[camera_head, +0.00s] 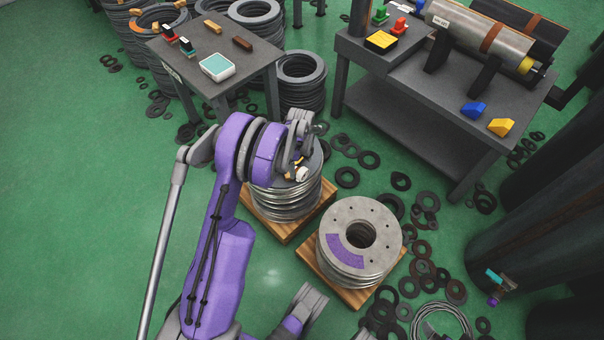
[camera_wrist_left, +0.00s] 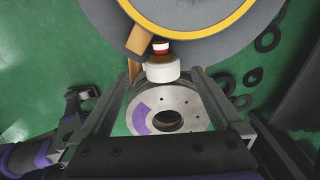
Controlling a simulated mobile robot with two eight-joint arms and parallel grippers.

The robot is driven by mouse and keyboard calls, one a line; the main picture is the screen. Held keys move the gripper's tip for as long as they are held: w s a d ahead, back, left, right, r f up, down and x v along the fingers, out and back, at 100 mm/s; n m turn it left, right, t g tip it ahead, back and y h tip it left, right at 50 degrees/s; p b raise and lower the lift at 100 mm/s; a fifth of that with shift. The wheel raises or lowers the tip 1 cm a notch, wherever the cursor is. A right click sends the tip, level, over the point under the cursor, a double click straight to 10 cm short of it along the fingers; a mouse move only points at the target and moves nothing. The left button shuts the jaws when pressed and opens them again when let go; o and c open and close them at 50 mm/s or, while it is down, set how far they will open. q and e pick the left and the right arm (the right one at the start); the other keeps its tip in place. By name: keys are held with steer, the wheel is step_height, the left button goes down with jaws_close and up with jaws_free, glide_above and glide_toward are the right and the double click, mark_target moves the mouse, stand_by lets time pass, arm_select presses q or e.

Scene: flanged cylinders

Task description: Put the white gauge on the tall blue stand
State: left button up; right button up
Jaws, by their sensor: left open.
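A small white round thing, apparently the white gauge (camera_head: 302,174), is at the left metal stack, beside my left gripper (camera_head: 298,163). In the left wrist view the white gauge (camera_wrist_left: 162,71) has a red and brown top and appears between the open fingers of my left gripper (camera_wrist_left: 165,76); I cannot tell whether they touch it. I cannot identify a tall blue stand for certain; a blue block (camera_head: 474,110) sits on the lower bench. A grey and purple part of my right arm shows at the bottom of the head view; its fingers are not clear.
The left stack of metal discs (camera_head: 285,208) and the right stack (camera_head: 373,232), with a purple patch, stand on wooden pallets. A small table (camera_head: 205,95) is at upper left and a workbench (camera_head: 420,90) at upper right. Loose black rings (camera_head: 347,177) litter the green floor.

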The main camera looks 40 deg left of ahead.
mark_target(302, 169)
arm_select(q)
steer(key=f+b, duration=0.1)
steer(key=f, duration=0.3)
steer(key=shift+w+f, duration=0.15)
steer(key=shift+w, duration=0.05)
steer(key=shift+c, duration=0.2)
jaws_close()
